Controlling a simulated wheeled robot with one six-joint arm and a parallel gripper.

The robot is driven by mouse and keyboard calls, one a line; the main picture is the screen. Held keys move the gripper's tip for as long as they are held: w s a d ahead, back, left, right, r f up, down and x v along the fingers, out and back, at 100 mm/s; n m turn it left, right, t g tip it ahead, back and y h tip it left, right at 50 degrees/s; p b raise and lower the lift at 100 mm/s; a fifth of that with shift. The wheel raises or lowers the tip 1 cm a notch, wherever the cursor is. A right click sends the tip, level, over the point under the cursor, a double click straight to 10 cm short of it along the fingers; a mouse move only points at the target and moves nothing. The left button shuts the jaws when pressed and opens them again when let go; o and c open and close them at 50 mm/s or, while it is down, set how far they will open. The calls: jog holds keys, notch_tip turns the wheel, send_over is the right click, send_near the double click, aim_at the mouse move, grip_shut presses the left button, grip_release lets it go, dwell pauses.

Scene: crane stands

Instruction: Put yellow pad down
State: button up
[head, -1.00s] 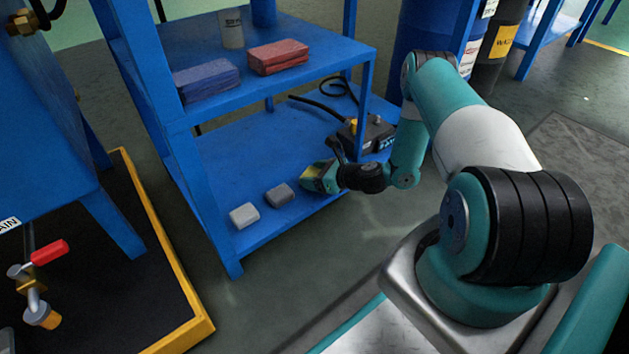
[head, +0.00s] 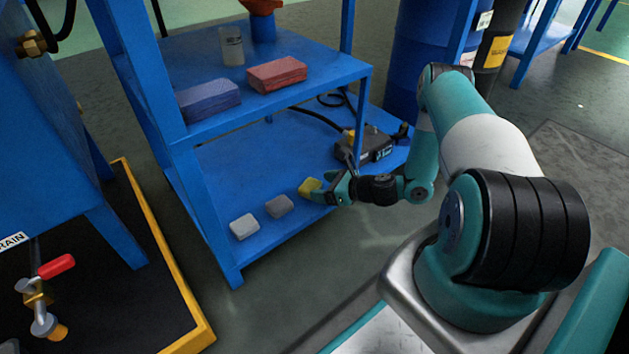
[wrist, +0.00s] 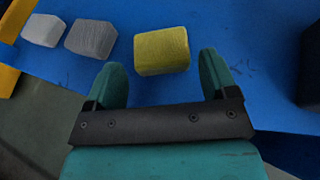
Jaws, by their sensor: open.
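The yellow pad (head: 310,187) rests on the blue lower shelf (head: 240,180), near its front edge. In the wrist view the yellow pad (wrist: 162,51) lies just beyond my fingertips, roughly centred between them. My gripper (head: 323,190) is at the shelf's front edge, pointing left at the pad. In the wrist view my gripper (wrist: 165,78) has its two teal fingers apart with nothing held between them. In the head view the fingers partly cover the pad's right side.
A grey pad (head: 279,206) and a lighter pad (head: 244,227) sit in a row to the left. A dark device (head: 372,145) with a cable stands behind on the right. The upper shelf (head: 205,60) overhangs, carrying a red block (head: 277,74) and a blue block (head: 208,100).

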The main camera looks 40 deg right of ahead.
jog(key=p+v, duration=0.3)
jog(key=v, duration=0.5)
dwell(0.4)
